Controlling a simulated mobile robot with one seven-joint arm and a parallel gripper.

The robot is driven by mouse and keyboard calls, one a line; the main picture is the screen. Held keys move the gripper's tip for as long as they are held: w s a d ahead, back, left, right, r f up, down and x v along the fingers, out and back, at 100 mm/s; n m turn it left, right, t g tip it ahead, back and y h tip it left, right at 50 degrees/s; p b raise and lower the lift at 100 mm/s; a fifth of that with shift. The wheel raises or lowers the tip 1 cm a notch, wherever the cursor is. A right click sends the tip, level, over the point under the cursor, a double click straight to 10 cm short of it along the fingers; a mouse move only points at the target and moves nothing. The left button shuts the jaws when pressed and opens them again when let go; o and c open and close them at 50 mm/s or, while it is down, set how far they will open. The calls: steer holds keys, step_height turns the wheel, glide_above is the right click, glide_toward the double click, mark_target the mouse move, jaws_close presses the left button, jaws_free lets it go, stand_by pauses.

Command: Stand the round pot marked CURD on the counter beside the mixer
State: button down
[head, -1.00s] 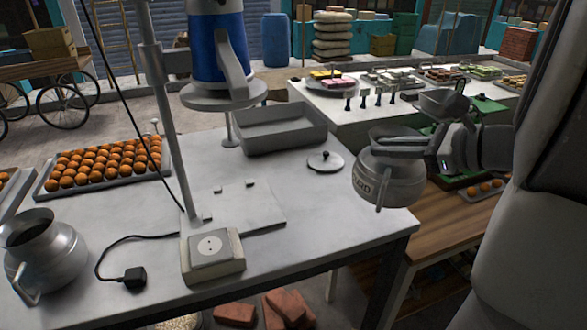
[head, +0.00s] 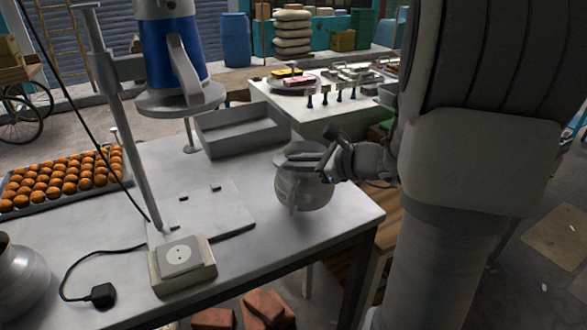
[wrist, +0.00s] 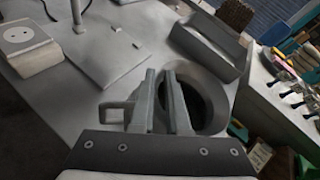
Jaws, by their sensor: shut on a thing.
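A round grey metal pot (head: 303,190) hangs from my gripper (head: 298,158) over the right end of the counter (head: 240,262). Its lettering cannot be read now. My gripper is shut on the pot's rim; in the wrist view the fingers (wrist: 163,98) straddle the rim, beside the dark mouth, with the pot's handle (wrist: 115,110) to their left. The pot looks upright; whether its base touches the counter I cannot tell. The blue mixer (head: 174,50) is on a post to the left, above a flat base plate (head: 222,217).
A grey open tray (head: 240,138) lies behind the pot. A socket box (head: 182,262) with a cable stands at the front. Another metal pot (head: 18,278) and a tray of orange balls (head: 65,178) are at the left. Counter between base plate and held pot is clear.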

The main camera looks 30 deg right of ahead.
steer(key=shift+f, duration=1)
steer(key=c, duration=0.9)
jaws_free()
steer(key=shift+f, duration=0.1)
steer(key=shift+r, duration=0.2)
steer(key=v, duration=1.2)
steer(key=shift+f+b, duration=0.15)
steer(key=shift+b, duration=0.2)
